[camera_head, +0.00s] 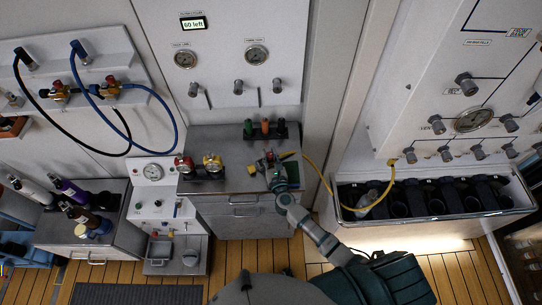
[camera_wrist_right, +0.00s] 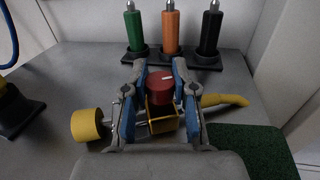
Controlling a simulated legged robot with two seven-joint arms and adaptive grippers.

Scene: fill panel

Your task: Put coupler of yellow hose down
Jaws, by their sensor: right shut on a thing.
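The coupler of the yellow hose shows in the right wrist view as a yellow block (camera_wrist_right: 161,122) with a red round knob (camera_wrist_right: 160,87) and a yellow round end (camera_wrist_right: 86,125) at left. My right gripper (camera_wrist_right: 158,100) has its blue-padded fingers shut on it, one on each side. The yellow hose (camera_wrist_right: 226,100) leaves it to the right. In the head view my right gripper (camera_head: 271,166) is low over the cabinet top (camera_head: 228,140), and the hose (camera_head: 325,180) loops to the right panel. I cannot tell whether the coupler touches the top. My left gripper is not in view.
A rack with green, orange and black cylinders (camera_wrist_right: 172,32) stands behind the gripper. A green mat (camera_wrist_right: 245,150) lies at its right. A bin of black cups (camera_head: 430,200) is at right.

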